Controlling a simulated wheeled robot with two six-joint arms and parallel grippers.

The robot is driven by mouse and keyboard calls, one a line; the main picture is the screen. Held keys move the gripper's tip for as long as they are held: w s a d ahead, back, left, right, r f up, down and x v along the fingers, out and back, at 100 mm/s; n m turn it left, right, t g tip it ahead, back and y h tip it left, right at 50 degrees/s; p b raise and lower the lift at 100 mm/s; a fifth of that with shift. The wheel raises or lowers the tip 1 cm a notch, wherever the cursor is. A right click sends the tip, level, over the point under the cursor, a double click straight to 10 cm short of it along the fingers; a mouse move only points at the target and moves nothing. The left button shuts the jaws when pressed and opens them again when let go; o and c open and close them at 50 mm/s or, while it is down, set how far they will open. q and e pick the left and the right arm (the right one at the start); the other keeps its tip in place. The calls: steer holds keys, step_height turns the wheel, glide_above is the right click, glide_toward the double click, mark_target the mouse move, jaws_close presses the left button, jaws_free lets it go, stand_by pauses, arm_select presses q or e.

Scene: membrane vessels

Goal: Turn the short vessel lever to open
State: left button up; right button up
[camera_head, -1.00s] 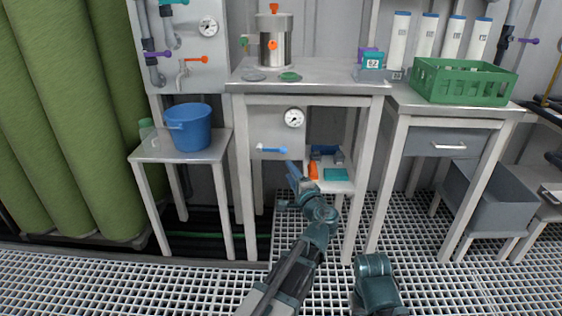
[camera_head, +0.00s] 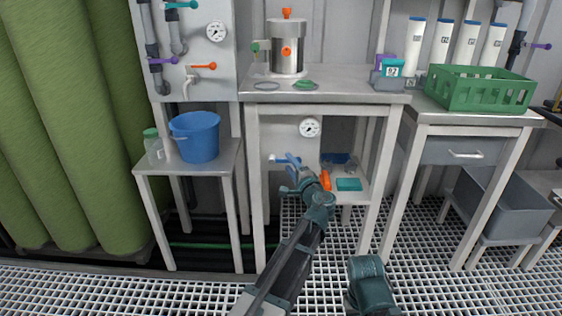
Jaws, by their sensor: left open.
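The short metal vessel (camera_head: 287,50) stands upright on the steel table, with an orange knob on top and another on its front. I cannot tell whether this lever belongs to the vessel. My left gripper (camera_head: 292,163) is open at the right end of the blue lever and overlaps it in the picture; contact is not clear. My right arm shows only as a teal link at the bottom; its gripper is out of view.
The steel table (camera_head: 345,94) is above my left gripper, its legs on both sides. A shelf below holds an orange item (camera_head: 325,180) and a teal box (camera_head: 348,184). A blue bucket (camera_head: 197,136) stands left, a green crate (camera_head: 480,88) right. The left wall panel has an orange lever (camera_head: 203,66).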

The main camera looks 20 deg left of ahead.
arm_select(q)
steer(key=shift+w+a, duration=0.25)
steer(key=shift+w, duration=0.15)
jaws_close()
stand_by(1.2)
